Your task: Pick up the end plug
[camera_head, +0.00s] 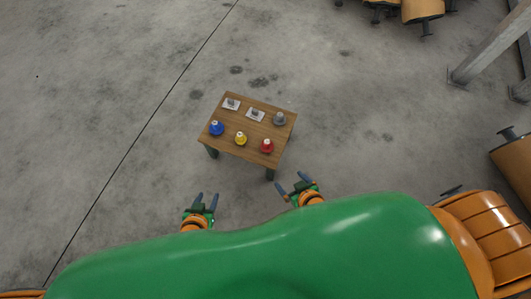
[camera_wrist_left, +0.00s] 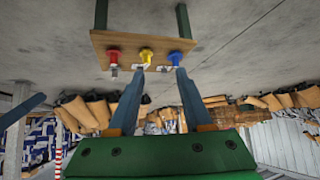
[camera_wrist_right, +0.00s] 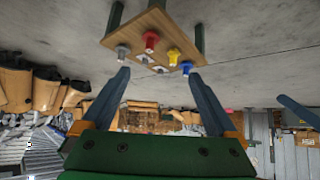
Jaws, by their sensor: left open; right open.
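A small wooden table (camera_head: 228,141) holds a blue plug-like piece (camera_head: 216,128), a yellow one (camera_head: 240,139), a red one (camera_head: 267,146) and a grey one (camera_head: 279,118). Two small grey pieces sit on white squares, one at the back left (camera_head: 231,103) and one at the back middle (camera_head: 255,113). I cannot tell which is the end plug. My left gripper (camera_head: 204,201) is open and empty, in front of the table at the left. My right gripper (camera_head: 293,185) is open and empty, in front of the table's right side. Both are apart from the table.
Brown cylindrical mufflers (camera_head: 422,10) lie at the top right, and another (camera_head: 513,162) is at the right edge. A grey metal post (camera_head: 490,48) stands on the right. The concrete floor around the table is clear. Both wrist views show the table upside down.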

